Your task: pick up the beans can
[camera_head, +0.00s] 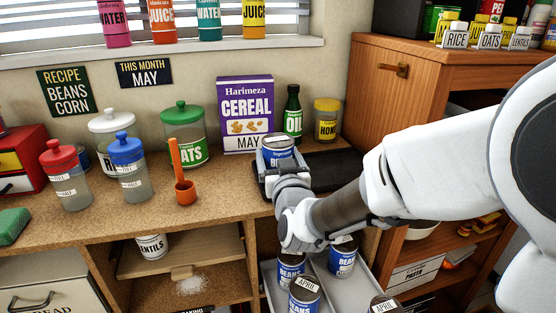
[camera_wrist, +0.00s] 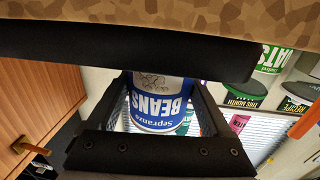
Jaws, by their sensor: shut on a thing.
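A blue and white beans can (camera_head: 277,155) is held in my gripper (camera_head: 276,168) at the counter's front, before the cereal box. In the wrist view the beans can (camera_wrist: 158,108) sits between the dark jaws of my gripper (camera_wrist: 155,120), with its "BEANS" label upside down. My gripper is shut on it. The can's lower part is hidden by the gripper in the head view. More beans cans (camera_head: 342,257) stand upright in the drawer below, some with "APRIL" on their lids.
A dark tray (camera_head: 335,172) lies on the counter just right of my gripper. Behind stand the cereal box (camera_head: 246,115), an oil bottle (camera_head: 292,117) and a honey jar (camera_head: 326,121). Lidded jars and an orange scoop (camera_head: 185,190) stand to the left. A wooden cabinet (camera_head: 400,100) rises at right.

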